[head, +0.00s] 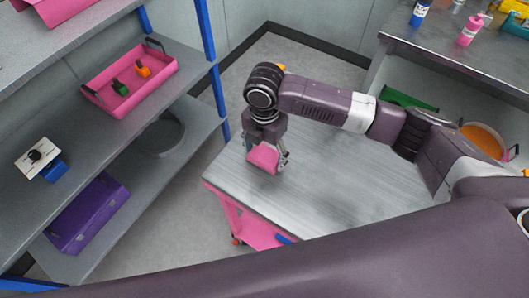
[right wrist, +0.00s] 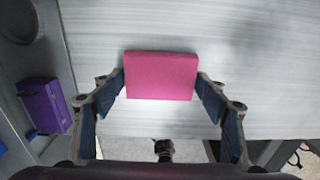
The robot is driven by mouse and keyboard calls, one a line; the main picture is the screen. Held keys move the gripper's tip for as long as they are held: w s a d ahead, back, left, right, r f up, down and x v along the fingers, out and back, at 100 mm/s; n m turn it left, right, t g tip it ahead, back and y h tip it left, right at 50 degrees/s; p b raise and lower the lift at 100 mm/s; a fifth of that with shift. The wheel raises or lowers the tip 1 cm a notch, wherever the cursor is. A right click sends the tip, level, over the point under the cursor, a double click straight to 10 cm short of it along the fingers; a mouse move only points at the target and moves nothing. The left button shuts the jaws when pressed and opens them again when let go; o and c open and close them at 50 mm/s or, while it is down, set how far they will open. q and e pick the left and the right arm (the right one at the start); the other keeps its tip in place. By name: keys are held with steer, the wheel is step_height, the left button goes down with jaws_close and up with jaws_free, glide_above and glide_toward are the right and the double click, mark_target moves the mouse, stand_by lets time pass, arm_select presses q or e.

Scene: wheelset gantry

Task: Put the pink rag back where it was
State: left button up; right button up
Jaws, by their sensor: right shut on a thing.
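The pink rag (head: 263,158) is a flat, folded block in the head view. My right gripper (head: 267,165) is shut on it from both sides, pointing down over the grey top of the pink cart (head: 330,190), near its far left end. In the right wrist view the rag (right wrist: 160,76) sits between the two fingers of the right gripper (right wrist: 160,82), with the grey top behind it. I cannot tell whether the rag touches the top. My left gripper is not in view.
On the left, a grey shelf unit with blue posts (head: 209,40) holds a pink tray (head: 130,85) and a purple toolbox (head: 88,215). At the upper right, a bench (head: 450,50) carries bottles, one pink (head: 469,31). The cart top around the gripper is clear.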

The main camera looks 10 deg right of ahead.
mark_target(264, 156)
steer(key=shift+f, duration=0.2)
steer(key=shift+f, duration=0.15)
steer(key=o, duration=1.1)
step_height(264, 156, up, 12)
steer(key=b, duration=0.2)
steer(key=shift+r, duration=0.2)
